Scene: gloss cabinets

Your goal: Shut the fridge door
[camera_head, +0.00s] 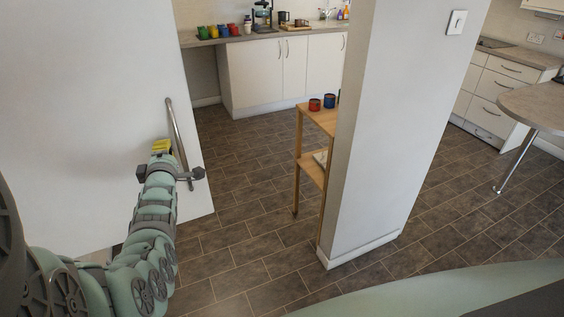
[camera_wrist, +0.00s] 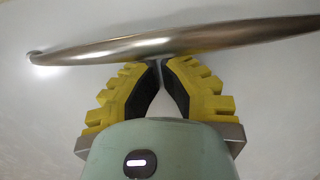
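The fridge door (camera_head: 85,70) is a large plain white panel filling the left of the head view. Its long, curved metal handle (camera_head: 174,122) stands near the panel's right edge. In the wrist view the handle (camera_wrist: 190,42) runs across the top, in front of a pale surface. My gripper (camera_head: 161,146) is at the handle. Its yellow, black-padded fingers (camera_wrist: 160,65) lean together with tips nearly meeting just below the bar. The bar crosses the tips rather than lying between them; whether they touch is unclear. The fridge's inside is hidden.
A white wall end (camera_head: 375,150) stands right of the middle, with a wooden shelf (camera_head: 318,117) holding cups against it. A counter with white cabinets (camera_head: 270,75) is at the back. Tiled floor (camera_head: 240,205) is clear between the door and the shelf.

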